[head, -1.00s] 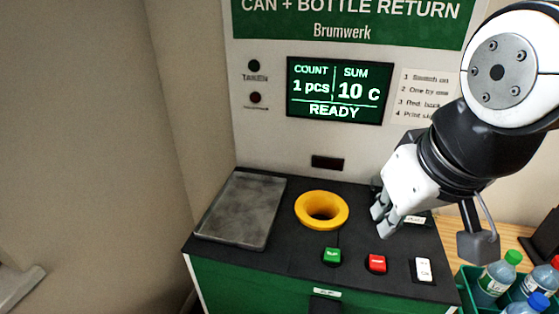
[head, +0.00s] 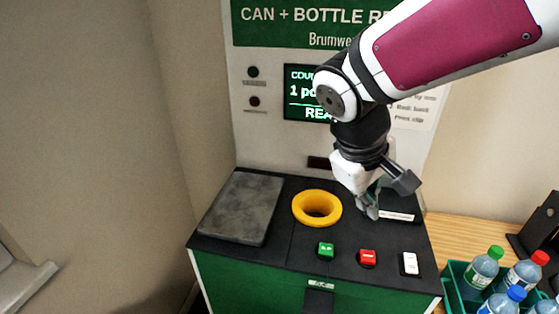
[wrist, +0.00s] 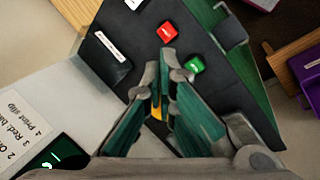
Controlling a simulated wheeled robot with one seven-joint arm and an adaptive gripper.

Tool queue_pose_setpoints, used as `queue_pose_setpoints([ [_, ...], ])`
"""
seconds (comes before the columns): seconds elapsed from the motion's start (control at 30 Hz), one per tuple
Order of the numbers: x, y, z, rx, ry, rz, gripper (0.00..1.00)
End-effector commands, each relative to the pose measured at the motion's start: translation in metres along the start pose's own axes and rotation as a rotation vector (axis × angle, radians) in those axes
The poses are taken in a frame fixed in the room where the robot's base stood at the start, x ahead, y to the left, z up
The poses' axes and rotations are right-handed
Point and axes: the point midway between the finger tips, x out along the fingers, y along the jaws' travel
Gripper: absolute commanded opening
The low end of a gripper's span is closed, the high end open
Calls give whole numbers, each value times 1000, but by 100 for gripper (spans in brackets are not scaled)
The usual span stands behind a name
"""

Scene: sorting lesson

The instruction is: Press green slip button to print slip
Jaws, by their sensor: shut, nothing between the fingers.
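The green slip button (head: 326,250) sits on the black top of the return machine, in front of the yellow ring (head: 317,208). It also shows in the wrist view (wrist: 194,65), just beyond the fingertips and a little to their right. My gripper (head: 369,211) is shut and empty. It points down over the machine top, behind and to the right of the green button and apart from it. In the wrist view my fingers (wrist: 168,58) hide most of the yellow ring. The partly covered display (head: 303,92) shows a count of 1 and green text.
A red button (head: 368,258) is right of the green one, with a white switch (head: 410,263) further right. A grey plate (head: 241,208) lies at the left of the top. A teal crate (head: 453,290) of bottles stands at the right. A slip slot (head: 319,284) is below the green button.

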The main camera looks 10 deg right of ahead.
Motion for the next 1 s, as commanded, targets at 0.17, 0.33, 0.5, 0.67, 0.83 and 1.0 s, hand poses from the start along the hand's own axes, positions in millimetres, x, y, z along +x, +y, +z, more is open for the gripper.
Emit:
queue_pose_setpoints([
  [0.17,10,0,-11,-105,-60,56,0],
  [0.33,22,-2,-23,-206,-109,112,0],
  [0.5,34,-5,-35,-308,-153,169,0],
  [0.67,46,-11,-46,-407,-190,223,0],
  [0.83,60,-19,-58,-511,-223,280,0],
  [1.0,72,-28,-67,-593,-244,324,0],
])
